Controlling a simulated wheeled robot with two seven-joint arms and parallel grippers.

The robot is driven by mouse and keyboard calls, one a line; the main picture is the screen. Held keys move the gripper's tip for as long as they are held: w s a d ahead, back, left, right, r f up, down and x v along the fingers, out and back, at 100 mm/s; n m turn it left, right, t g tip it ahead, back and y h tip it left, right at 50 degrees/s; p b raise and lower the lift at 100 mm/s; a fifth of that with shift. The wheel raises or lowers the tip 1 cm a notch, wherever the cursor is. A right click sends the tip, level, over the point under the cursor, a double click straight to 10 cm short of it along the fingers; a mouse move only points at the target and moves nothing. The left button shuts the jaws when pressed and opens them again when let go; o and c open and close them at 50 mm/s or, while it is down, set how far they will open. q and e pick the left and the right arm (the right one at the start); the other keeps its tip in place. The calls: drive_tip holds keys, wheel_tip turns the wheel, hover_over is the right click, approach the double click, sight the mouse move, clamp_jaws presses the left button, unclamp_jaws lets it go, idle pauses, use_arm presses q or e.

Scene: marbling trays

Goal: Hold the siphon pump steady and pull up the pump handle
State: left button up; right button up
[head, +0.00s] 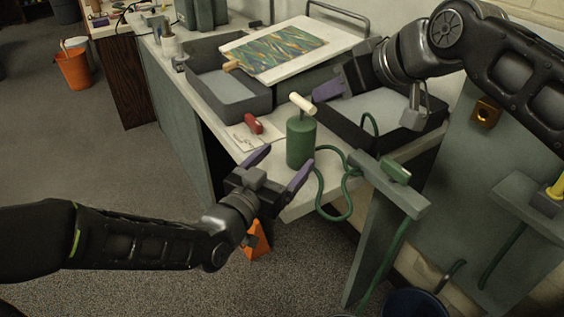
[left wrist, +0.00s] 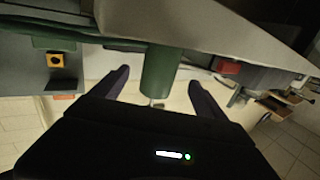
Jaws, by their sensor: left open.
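The siphon pump (head: 300,145) is a dark green upright cylinder at the table's front corner. Its pump handle (head: 302,103) is a cream crossbar on a short rod just above the body. My left gripper (head: 279,166) is open just in front of the pump, its purple fingers pointing towards it. In the left wrist view the green pump body (left wrist: 160,72) shows between the two fingers of my left gripper (left wrist: 160,90), with gaps on both sides. My right gripper (head: 330,88) is up and right of the handle, apart from it; one purple finger shows and its opening is unclear.
A grey tray (head: 230,105) stands behind the pump, and a dark tray (head: 425,133) lies under my right arm. A red-handled tool (head: 253,123) lies on a card beside the pump. A green hose (head: 348,208) loops over the table edge. A marbled sheet (head: 275,52) lies on a board behind.

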sight(294, 150)
use_arm(q)
drive_tip(key=x, duration=0.7)
drive_tip(key=shift+w, duration=0.15)
drive_tip(key=shift+c, duration=0.4)
drive_tip(key=c, duration=1.6)
idle(0.5)
